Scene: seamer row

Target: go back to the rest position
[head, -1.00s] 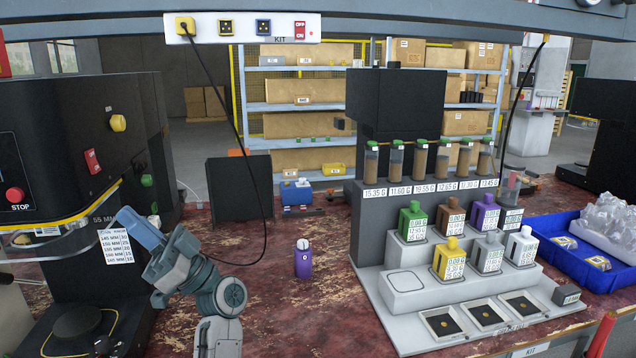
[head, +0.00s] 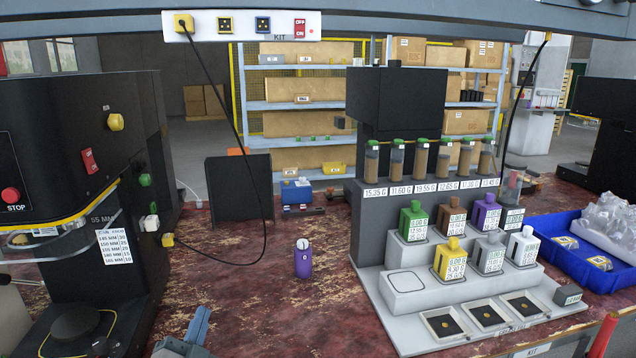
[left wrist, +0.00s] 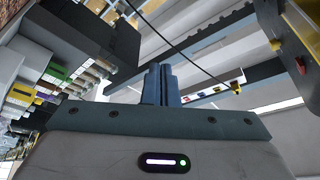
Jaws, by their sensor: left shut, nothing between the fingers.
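My left gripper (head: 198,326) shows at the bottom edge of the head view, low over the near side of the table and left of centre. Only its blue fingers and a bit of its grey body are in the picture. In the left wrist view its two blue fingers (left wrist: 160,84) stand together, shut with nothing between them. It touches no object that I can see. My right gripper is in neither view.
A black seamer (head: 80,200) stands on the left. A purple bottle (head: 304,262) stands mid-table. A grey stand (head: 372,290) with coloured bottles and vials is right of it. A blue tray (head: 560,262) lies at the right. A black cable (head: 262,215) hangs down to the table.

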